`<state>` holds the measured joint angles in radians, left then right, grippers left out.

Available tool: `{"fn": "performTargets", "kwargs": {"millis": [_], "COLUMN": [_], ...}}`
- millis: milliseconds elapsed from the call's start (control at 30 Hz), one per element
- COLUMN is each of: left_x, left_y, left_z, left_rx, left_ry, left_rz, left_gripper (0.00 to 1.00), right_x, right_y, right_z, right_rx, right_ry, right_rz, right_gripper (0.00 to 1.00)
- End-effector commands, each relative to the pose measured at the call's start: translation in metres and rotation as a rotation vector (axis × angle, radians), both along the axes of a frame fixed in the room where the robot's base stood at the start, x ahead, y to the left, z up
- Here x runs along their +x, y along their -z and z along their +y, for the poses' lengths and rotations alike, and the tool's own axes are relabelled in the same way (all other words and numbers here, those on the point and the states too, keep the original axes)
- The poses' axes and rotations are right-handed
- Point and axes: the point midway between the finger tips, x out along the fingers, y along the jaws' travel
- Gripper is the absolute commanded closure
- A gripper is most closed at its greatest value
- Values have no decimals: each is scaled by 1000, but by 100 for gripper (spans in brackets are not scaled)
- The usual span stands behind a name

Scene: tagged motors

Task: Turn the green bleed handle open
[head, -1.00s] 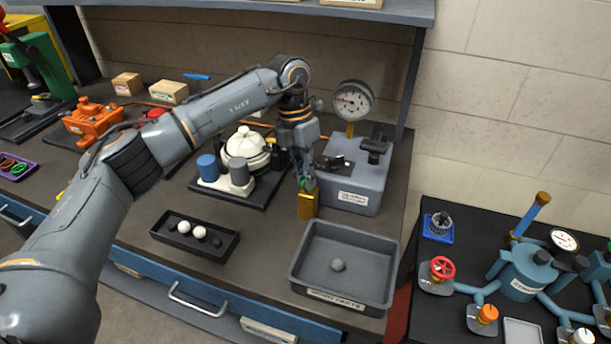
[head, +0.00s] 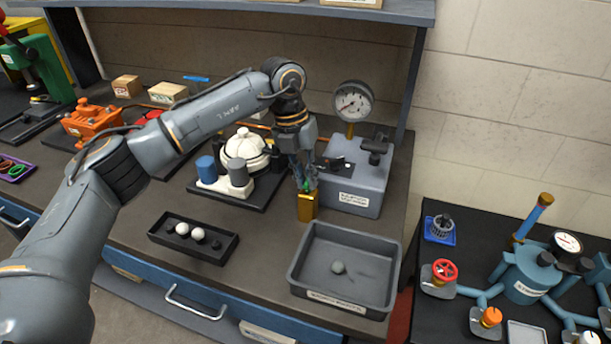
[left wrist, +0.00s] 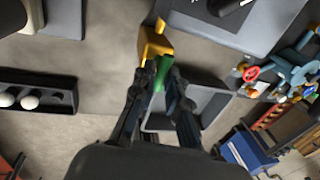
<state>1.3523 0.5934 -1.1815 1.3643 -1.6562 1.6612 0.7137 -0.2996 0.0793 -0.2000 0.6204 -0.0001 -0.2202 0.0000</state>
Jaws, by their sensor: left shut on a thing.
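The green bleed handle (head: 306,188) sits on top of a brass block (head: 306,208) at the front of the grey gauge unit (head: 353,190). My left gripper (head: 304,182) reaches down from above and is shut on the handle, hiding much of it in the head view. In the left wrist view the green handle (left wrist: 161,72) lies between the two dark fingertips (left wrist: 160,84), with the brass block (left wrist: 156,43) just beyond it. The round dial gauge (head: 353,101) stands behind, its red needle pointing to the lower left. My right gripper is not in view.
A grey tray (head: 325,293) stands just in front of the brass block. A black tray with white balls (head: 160,238) lies to the left. A white-lidded device with cylinders (head: 243,150) stands left of the gripper. Bare bench lies between them.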

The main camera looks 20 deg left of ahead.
Motion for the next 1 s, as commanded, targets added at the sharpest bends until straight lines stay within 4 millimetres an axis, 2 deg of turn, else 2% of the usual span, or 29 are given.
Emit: {"fn": "performTargets", "kwargs": {"millis": [267, 300, 400, 767, 867, 1000], "left_x": [0, 0, 0, 0, 1, 1], "left_y": [1, 1, 1, -5, -18, -47], "left_z": [0, 0, 0, 1, 3, 9], "left_rx": [-1, -1, -1, -1, -1, -1], "left_ry": [-1, -1, -1, 0, -1, -2], "left_rz": [2, 2, 2, -1, -2, -4], "left_gripper": [100, 80, 65, 65, 65, 65], "right_x": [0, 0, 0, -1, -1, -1], "right_y": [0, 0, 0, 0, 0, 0], "right_z": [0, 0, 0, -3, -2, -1], "right_rx": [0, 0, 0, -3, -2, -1], "right_ry": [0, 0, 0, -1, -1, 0], "right_rz": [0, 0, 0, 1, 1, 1], "right_gripper": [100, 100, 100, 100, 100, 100]}}
